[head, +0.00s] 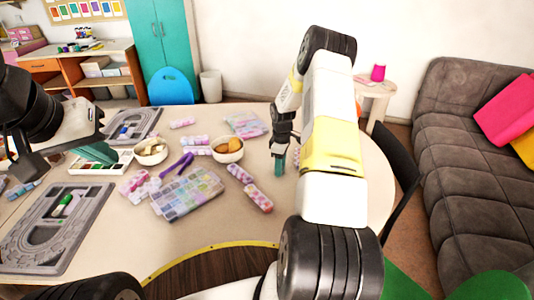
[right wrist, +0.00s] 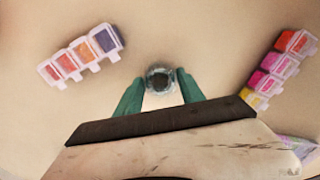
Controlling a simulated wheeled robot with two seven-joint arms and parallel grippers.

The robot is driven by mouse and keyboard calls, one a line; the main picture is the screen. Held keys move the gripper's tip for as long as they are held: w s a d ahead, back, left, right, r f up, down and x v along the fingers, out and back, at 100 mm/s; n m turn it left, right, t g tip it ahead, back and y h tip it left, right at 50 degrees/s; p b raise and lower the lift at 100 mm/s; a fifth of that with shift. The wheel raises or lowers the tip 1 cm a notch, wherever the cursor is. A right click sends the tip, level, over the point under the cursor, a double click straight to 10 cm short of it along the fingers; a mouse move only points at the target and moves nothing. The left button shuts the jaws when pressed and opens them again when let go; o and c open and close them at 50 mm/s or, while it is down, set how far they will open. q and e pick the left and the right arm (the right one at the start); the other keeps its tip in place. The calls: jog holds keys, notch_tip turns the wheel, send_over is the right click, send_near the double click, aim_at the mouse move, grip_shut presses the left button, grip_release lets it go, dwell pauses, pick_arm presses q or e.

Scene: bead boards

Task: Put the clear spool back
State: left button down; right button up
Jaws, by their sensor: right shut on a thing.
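The clear spool (right wrist: 160,77) shows end-on in the right wrist view, a small round greyish thing between the green fingertips. My right gripper (right wrist: 159,84) is shut on it. In the head view my right gripper (head: 279,162) points down over the right part of the table, and I cannot make out the spool there. My left gripper (head: 104,155) is at the left above a white tray (head: 82,168) with small coloured items. Its fingers overlap in view, so I cannot tell whether it is open.
Two grey bead boards (head: 28,243) (head: 152,116) lie at the left. A compartment box of beads (head: 188,194), two bowls (head: 150,158) (head: 228,156) and several bead strips (head: 258,198) occupy the middle.

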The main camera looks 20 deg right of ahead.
jog(key=shift+f, duration=0.1)
jog(key=o, duration=1.3)
jog(key=s+a+r+m+t, duration=0.1)
jog(key=s+a+r, duration=0.1)
jog(key=r, duration=1)
jog(key=s+a+r+m, duration=0.1)
jog(key=s+a+r, duration=0.1)
jog(key=r, duration=1)
jog(key=s+a+r+m+t, duration=0.2)
jog(key=s+a+r, duration=0.3)
jog(key=s+r, duration=0.4)
jog(key=s+a+r+m+t, duration=0.1)
jog(key=s+a+r+m, duration=0.1)
jog(key=s, duration=0.4)
jog(key=s+a+r+m+t+y, duration=0.1)
jog(key=s+a+r+m, duration=0.1)
jog(key=s, duration=0.4)
jog(key=s+a+r+m+t+y, duration=0.1)
jog(key=s+a+r+m, duration=0.1)
jog(key=s, duration=0.4)
jog(key=shift+s+a+r, duration=0.1)
jog(key=shift+a+r, duration=0.1)
jog(key=shift+a, duration=0.65)
